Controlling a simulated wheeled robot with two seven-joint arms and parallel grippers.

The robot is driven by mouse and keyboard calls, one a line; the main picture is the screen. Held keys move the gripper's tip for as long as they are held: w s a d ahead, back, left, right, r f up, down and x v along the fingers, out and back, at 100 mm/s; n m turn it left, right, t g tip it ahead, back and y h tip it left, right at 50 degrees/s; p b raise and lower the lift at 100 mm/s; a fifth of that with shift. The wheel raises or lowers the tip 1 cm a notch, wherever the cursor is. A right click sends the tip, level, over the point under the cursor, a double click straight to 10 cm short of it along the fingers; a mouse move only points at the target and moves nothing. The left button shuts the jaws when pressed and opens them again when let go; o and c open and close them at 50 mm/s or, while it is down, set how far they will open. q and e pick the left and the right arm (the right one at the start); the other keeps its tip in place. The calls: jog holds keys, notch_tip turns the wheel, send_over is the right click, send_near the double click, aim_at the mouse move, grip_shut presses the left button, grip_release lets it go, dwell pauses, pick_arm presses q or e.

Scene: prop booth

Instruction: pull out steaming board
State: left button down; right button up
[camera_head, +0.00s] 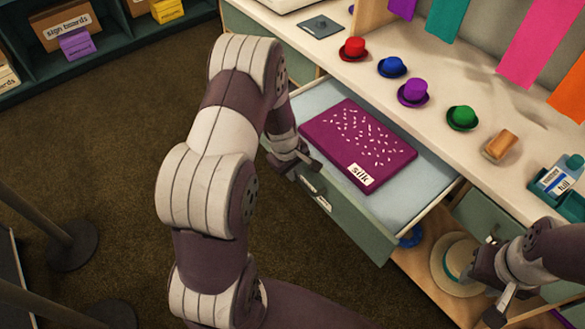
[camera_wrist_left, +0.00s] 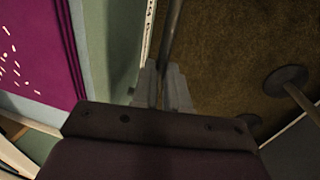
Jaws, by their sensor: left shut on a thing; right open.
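A purple board (camera_head: 345,130) with pale dashes and a "silk" label lies flat in a pulled-out drawer (camera_head: 372,226) under the counter. It matches the steaming board; part of it also shows in the left wrist view (camera_wrist_left: 35,50). My left gripper (camera_head: 312,166) is at the drawer's front, beside the board. Its fingers, seen in the left wrist view (camera_wrist_left: 165,85), are shut on what looks like the drawer's bar handle (camera_wrist_left: 172,35); the exact contact is partly hidden. My right gripper (camera_head: 490,280) is open at the lower right, in front of the lower shelf, apart from the board.
On the counter (camera_head: 440,150) stand a red hat (camera_head: 353,49), a blue hat (camera_head: 392,67), a purple hat (camera_head: 413,92), a green hat (camera_head: 463,117) and a brush-like block (camera_head: 500,146). A pale hat (camera_head: 455,262) lies below. Open carpet (camera_head: 110,160) is at the left.

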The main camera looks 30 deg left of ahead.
pick_arm(q)
jog(key=shift+s+a, duration=0.1)
jog(key=shift+s, duration=0.15)
pick_arm(e)
jog(key=shift+s+a, duration=0.1)
jog(key=shift+s, duration=0.2)
pick_arm(q)
jog(key=c, duration=1.3)
grip_release()
jog(key=shift+o, duration=0.8)
jog(key=shift+r, duration=0.15)
notch_tip(320, 180, up, 12)
jog(key=s+p, duration=0.2)
jog(key=shift+a+r, duration=0.15)
jog(key=shift+a, duration=0.25)
pick_arm(e)
notch_tip(320, 180, up, 2)
jog(key=shift+r, duration=0.2)
